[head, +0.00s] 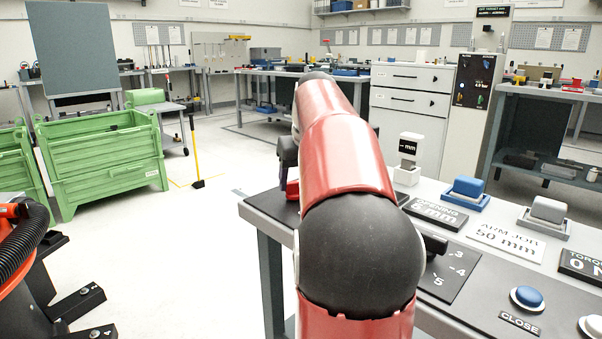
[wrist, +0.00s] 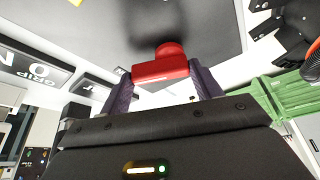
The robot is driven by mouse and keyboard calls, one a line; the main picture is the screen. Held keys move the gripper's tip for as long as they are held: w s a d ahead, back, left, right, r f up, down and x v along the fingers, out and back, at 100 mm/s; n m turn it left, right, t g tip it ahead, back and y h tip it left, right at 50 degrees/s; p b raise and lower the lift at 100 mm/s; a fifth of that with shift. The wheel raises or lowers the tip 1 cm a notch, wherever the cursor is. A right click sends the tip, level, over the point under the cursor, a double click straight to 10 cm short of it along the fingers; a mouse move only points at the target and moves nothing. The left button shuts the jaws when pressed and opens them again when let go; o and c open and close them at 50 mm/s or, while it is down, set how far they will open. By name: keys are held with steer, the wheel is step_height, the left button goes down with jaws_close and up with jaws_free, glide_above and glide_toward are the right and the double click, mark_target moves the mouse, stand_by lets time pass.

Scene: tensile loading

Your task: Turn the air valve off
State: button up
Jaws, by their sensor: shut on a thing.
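A red valve handle (wrist: 160,70), the only likely air valve part in sight, sits between the two dark fingers of my gripper (wrist: 161,77) in the wrist view. My gripper is shut on it, with a finger at each side. A round red hub joins the handle at its far side, against a grey surface. In the head view a small red part (head: 292,188) shows beside my arm at the bench's left end. My arm hides most of the gripper and valve there, so the handle's angle cannot be told from that view.
The grey bench (head: 480,283) carries a blue button block (head: 467,189), a grey button block (head: 547,212), label plates and a blue round button (head: 527,298) at right. Green crates (head: 100,165) stand at left.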

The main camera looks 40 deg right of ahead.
steer(key=m+p, duration=0.1)
steer(key=m, duration=0.1)
steer(key=m+g+h+p, duration=0.1)
steer(key=m, duration=0.1)
steer(key=a+m+h+p, duration=0.1)
steer(key=m, duration=0.1)
steer(key=shift+s+r+m, duration=0.15)
steer(key=shift+r+m, duration=0.05)
steer(key=shift+m, duration=0.1)
steer(key=m+g+p, duration=0.1)
steer(key=m, duration=0.1)
steer(key=m+g, duration=0.1)
steer(key=m, duration=0.1)
steer(key=m+h+p, duration=0.1)
steer(key=m, duration=0.1)
steer(key=shift+a+f+g+p, duration=0.1)
steer(key=shift+a+g+p, duration=0.2)
steer(key=shift+g, duration=0.1)
steer(key=shift+m, duration=0.4)
steer(key=o, duration=1)
steer(key=p+v, duration=0.1)
steer(key=v, duration=0.6)
steer(key=shift+a+r, duration=0.2)
steer(key=shift+r, duration=0.15)
